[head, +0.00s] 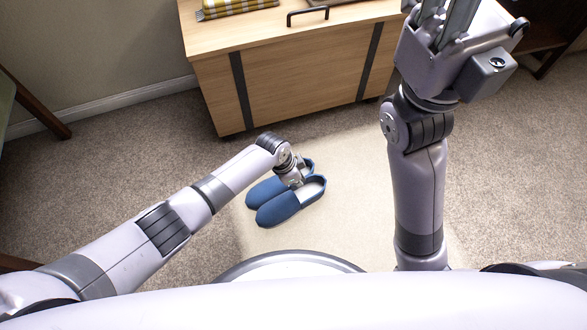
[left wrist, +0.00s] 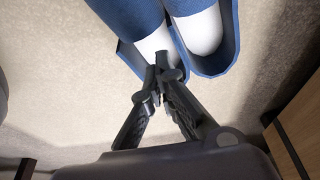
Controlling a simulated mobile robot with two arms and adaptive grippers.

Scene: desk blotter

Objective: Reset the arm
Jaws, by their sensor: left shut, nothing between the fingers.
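My left gripper (head: 294,180) is low over a pair of blue slippers, near their heel ends. It hides part of them. The front slipper (head: 278,209) and the rear slipper (head: 262,190) lie side by side, toes to the lower left, with pale insoles. In the left wrist view, my left gripper (left wrist: 160,62) is shut and empty, its tips overlapping the heel of one slipper (left wrist: 125,15); I cannot tell whether they touch. The other slipper (left wrist: 233,40) is beside it. My right gripper (head: 447,14) is raised at the upper right; its fingertips are cut off.
The slippers lie on a pale mat (head: 345,165) on brown carpet (head: 110,165). A wooden cabinet (head: 300,85) with dark vertical strips stands behind, with a yellow checked cloth (head: 235,8) and a dark handle (head: 307,14) on top. Open carpet lies to the left.

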